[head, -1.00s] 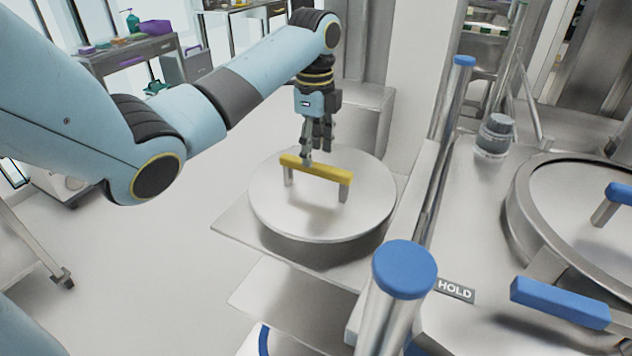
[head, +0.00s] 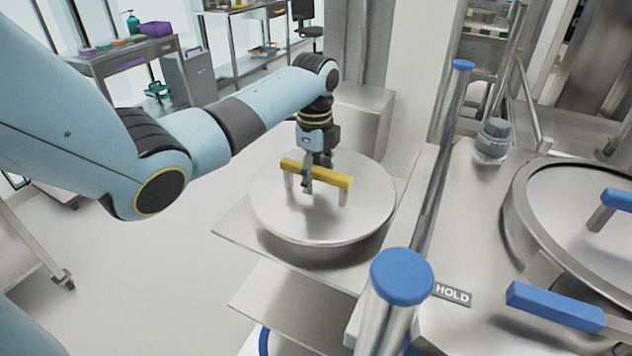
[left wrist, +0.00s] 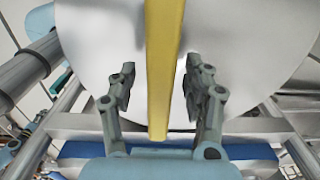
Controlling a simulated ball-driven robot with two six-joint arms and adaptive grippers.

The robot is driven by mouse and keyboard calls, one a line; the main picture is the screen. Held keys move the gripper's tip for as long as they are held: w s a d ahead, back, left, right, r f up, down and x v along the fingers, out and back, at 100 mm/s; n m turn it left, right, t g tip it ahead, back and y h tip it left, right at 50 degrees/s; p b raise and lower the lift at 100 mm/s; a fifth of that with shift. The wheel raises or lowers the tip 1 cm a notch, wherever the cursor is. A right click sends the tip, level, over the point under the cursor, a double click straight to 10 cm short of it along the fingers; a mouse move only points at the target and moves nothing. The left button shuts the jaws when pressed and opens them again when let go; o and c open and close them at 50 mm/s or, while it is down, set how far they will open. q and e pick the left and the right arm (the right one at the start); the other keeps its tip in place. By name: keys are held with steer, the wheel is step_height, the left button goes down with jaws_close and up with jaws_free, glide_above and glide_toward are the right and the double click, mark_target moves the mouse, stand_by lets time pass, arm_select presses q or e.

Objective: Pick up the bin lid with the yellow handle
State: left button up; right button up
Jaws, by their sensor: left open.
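The round metal bin lid (head: 280,218) lies flat on a steel shelf, with its yellow handle (head: 335,180) raised on two short posts. My left gripper (head: 312,183) points down over the handle, left of its middle, with its fingers down at handle height. In the left wrist view the yellow handle (left wrist: 161,70) runs between the two open fingers (left wrist: 158,92), with a gap on each side. The lid also shows behind it (left wrist: 100,60). My right gripper is in neither view.
A steel counter on the right carries a round hatch with blue handles (head: 555,305), a HOLD label (head: 453,294) and a small jar (head: 492,142). A blue-capped post (head: 402,276) stands in the foreground. Open floor (head: 150,260) lies left of the shelf.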

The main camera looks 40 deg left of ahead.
arm_select(q)
steer(key=shift+f, duration=0.2)
steer(key=shift+c, duration=0.3)
jaws_close()
steer(key=shift+w, duration=0.1)
stand_by(0.4)
steer(key=shift+w+r, duration=0.1)
steer(key=shift+r, duration=0.05)
